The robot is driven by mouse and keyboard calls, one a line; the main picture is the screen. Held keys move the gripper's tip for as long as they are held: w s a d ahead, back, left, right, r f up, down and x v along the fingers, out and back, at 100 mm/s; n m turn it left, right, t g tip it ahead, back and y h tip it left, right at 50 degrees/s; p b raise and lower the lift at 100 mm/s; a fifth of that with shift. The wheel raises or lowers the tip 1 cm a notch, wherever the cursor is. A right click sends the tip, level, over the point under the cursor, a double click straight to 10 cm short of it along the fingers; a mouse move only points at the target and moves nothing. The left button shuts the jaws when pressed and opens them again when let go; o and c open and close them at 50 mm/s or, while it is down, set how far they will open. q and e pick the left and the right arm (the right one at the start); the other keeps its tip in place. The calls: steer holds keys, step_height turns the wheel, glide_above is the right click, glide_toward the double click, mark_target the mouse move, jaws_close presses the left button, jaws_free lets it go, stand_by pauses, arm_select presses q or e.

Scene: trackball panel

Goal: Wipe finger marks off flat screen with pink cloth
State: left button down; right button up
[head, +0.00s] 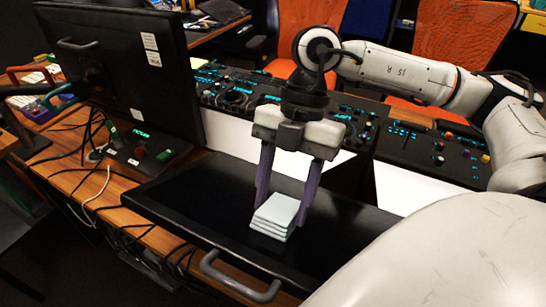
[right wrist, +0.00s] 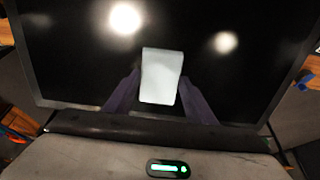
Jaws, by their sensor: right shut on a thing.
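The flat screen (head: 180,200) is a glossy black panel with a dark frame and a grey handle on its near edge. It lies almost level at the middle of the head view and fills most of the right wrist view (right wrist: 80,60). No pink cloth shows; a folded pale grey-white cloth (head: 276,217) is between the purple fingers of my right gripper (head: 281,203). The gripper is shut on it and points down over the screen. The cloth also shows in the right wrist view (right wrist: 161,77). Its contact with the screen is unclear. No finger marks are distinguishable. My left gripper is out of view.
An upright black monitor (head: 130,65) stands at the left, its back facing me. A small control box (head: 150,150) and loose cables (head: 85,205) lie beside the screen. Consoles with lit knobs (head: 240,95) stand behind it. Orange chairs (head: 312,25) are at the back.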

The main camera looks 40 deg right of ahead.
steer(key=shift+s+d, duration=0.2)
steer(key=shift+s, duration=0.3)
steer(key=shift+s+d, duration=0.2)
steer(key=shift+s, duration=0.3)
steer(key=shift+w+a+r+p, duration=0.1)
steer(key=shift+w+a+p, duration=0.2)
steer(key=shift+w, duration=0.3)
steer(key=shift+w+a+p, duration=0.25)
steer(key=shift+w, duration=0.35)
steer(key=shift+w+a+p, duration=0.2)
steer(key=shift+w, duration=0.35)
steer(key=shift+w+a+p, duration=0.2)
steer(key=shift+w+p, duration=0.05)
steer(key=shift+w, duration=0.2)
steer(key=shift+w+a+p, duration=0.2)
steer(key=shift+w, duration=0.25)
steer(key=shift+w+a, duration=0.25)
steer(key=shift+w, duration=0.5)
